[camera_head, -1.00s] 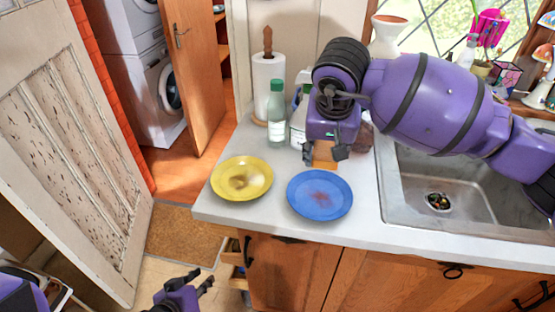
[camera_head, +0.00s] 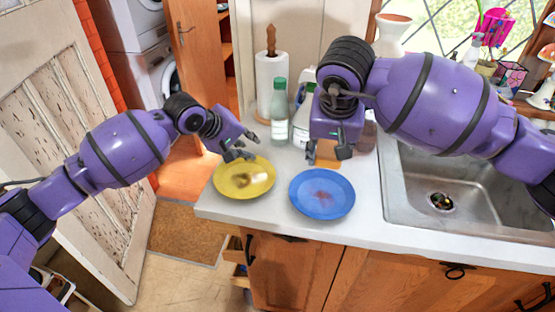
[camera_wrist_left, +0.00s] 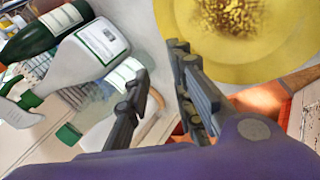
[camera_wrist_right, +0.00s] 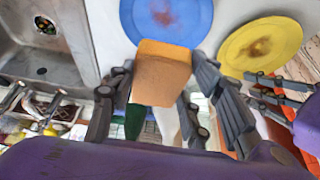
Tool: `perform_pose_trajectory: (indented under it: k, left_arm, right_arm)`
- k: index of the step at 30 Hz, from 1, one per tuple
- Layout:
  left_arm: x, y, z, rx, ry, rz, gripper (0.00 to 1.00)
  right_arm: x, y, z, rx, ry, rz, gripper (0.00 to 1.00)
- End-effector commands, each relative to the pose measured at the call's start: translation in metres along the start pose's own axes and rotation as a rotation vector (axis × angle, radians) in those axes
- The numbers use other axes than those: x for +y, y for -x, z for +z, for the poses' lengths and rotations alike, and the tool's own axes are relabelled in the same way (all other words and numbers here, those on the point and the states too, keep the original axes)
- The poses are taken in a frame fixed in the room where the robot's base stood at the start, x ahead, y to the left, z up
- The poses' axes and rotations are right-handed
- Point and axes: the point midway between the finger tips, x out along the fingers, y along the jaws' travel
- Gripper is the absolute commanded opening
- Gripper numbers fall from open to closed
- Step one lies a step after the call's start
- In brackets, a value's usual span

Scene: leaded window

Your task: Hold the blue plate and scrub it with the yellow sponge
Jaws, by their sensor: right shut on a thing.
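The blue plate (camera_head: 322,194) lies on the counter left of the sink, with a reddish-brown stain at its middle. It also shows in the right wrist view (camera_wrist_right: 166,20). In the left wrist view the open fingers (camera_wrist_left: 165,95) are beside that plate's rim (camera_wrist_left: 185,58).
A green-capped bottle (camera_head: 279,112) and a paper towel roll (camera_head: 271,85) stand behind the plates. The metal sink (camera_head: 400,205) lies to the right. The counter's front edge is close to both plates. A white spray bottle (camera_wrist_left: 85,55) stands near my grippers.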

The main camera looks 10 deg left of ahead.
Motion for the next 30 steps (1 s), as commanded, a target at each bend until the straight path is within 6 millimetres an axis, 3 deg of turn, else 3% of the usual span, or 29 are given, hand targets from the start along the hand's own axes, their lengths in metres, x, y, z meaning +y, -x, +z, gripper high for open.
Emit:
perform_pose_trajectory:
  k: [1, 3, 7, 12, 16, 20, 30]
  left_arm:
    - [0.019, 0.006, 0.020, -0.059, -0.044, -0.027, 0.22]
    - [0.033, 0.014, 0.049, -0.147, -0.099, -0.080, 0.22]
    - [0.045, 0.034, 0.094, -0.284, -0.197, -0.179, 0.22]
    - [0.048, 0.057, 0.125, -0.391, -0.285, -0.271, 0.22]
    - [0.046, 0.063, 0.135, -0.424, -0.313, -0.303, 0.22]
    - [0.042, 0.055, 0.141, -0.432, -0.316, -0.309, 0.22]
    - [0.020, 0.001, 0.163, -0.431, -0.315, -0.307, 0.22]
  right_arm:
    - [0.000, 0.000, 0.000, 0.001, 0.000, 0.000, 0.25]
    - [0.000, 0.000, 0.000, 0.001, 0.000, 0.000, 0.25]
    - [0.000, 0.000, 0.000, 0.001, 0.000, 0.000, 0.25]
    - [0.000, 0.000, 0.000, 0.001, 0.000, 0.000, 0.25]
    - [0.000, 0.000, 0.000, 0.000, 0.000, 0.000, 0.25]
    - [0.000, 0.000, 0.000, 0.000, 0.000, 0.000, 0.25]
    - [0.000, 0.000, 0.000, 0.000, 0.000, 0.000, 0.25]
